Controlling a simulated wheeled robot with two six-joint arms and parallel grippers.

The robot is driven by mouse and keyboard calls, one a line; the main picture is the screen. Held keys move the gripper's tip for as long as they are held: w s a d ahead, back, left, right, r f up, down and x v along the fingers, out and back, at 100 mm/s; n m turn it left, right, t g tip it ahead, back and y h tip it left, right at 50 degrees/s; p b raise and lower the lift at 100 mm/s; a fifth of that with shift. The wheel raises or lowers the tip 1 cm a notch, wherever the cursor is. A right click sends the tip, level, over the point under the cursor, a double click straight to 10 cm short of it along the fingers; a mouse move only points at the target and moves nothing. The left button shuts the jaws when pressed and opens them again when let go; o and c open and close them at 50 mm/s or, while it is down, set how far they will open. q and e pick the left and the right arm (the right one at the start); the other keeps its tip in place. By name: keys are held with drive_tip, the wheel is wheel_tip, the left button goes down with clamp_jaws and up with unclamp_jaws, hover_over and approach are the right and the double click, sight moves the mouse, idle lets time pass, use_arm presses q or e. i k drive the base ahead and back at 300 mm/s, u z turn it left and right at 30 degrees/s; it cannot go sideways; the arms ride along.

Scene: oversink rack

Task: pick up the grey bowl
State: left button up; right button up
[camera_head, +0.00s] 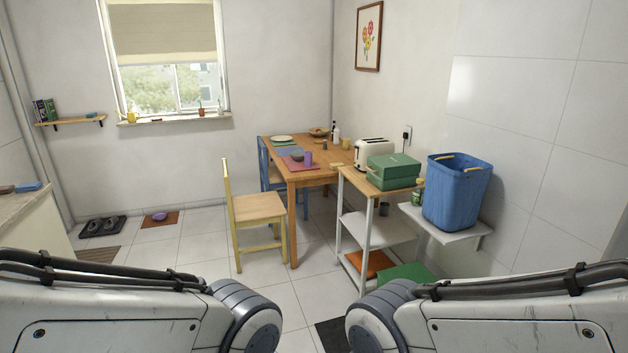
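A small greyish bowl (297,157) sits on the wooden dining table (327,171), across the room from me. It rests on or at the edge of a reddish-purple placemat (300,162), beside a purple cup (308,159). It is small in the picture, so its inside is hard to make out. Only links of my two arms show along the bottom edge. Both of my grippers are out of view.
A yellow chair (257,208) stands at the table's near left side. A wooden-topped shelf cart (371,184) with a green box (393,168) and toaster (374,150) stands at right. A blue basket (456,193) is on a wall shelf. Tiled floor is open left of the chair.

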sight(298, 157)
drive_tip(key=i, duration=2.1)
drive_tip(key=u, duration=0.15)
drive_tip(key=i, duration=2)
drive_tip(key=u, duration=0.25)
drive_tip(key=i, duration=0.9)
drive_tip(key=u, duration=0.15)
